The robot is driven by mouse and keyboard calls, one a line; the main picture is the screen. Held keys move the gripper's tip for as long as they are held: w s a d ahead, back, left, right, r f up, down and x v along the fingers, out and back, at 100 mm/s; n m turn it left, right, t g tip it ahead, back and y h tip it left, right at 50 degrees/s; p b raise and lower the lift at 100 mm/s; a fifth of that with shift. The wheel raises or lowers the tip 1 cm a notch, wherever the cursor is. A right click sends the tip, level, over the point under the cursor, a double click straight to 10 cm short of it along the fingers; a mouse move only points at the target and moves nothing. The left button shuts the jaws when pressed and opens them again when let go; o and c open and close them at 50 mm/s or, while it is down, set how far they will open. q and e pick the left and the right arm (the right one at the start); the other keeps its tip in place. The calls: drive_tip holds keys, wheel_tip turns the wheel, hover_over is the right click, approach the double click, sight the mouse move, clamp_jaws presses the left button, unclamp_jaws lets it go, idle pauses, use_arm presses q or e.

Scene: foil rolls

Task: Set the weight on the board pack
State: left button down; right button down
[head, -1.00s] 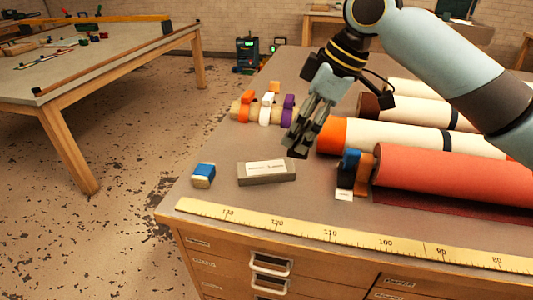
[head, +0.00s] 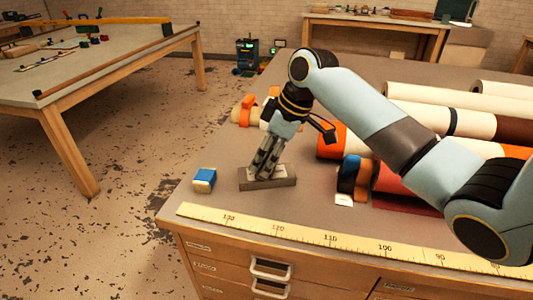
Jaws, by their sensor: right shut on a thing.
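A grey oblong block (head: 284,182) lies flat near the left front of the bench top. The label on its top, visible earlier, is mostly hidden by my right gripper (head: 262,174). My right gripper points down at the block's middle and is shut, seemingly on this block. The block appears to rest on the bench. A small blue and cream block (head: 204,180) sits just left of it, apart. I cannot tell for sure which of them is the weight or the board pack. My left gripper is out of view.
A yellow ruler (head: 330,240) runs along the bench's front edge. Large rolls, including a cream one (head: 440,110), lie to the right under my arm. Blue and orange clips (head: 348,176) stand by the red roll. An orange clip (head: 247,110) is farther back. Free bench lies around the grey block.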

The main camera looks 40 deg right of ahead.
drive_tip(key=shift+c, duration=1.9)
unclamp_jaws()
drive_tip(key=shift+f, duration=0.1)
drive_tip(key=v, duration=1.2)
drive_tip(key=shift+b, duration=0.45)
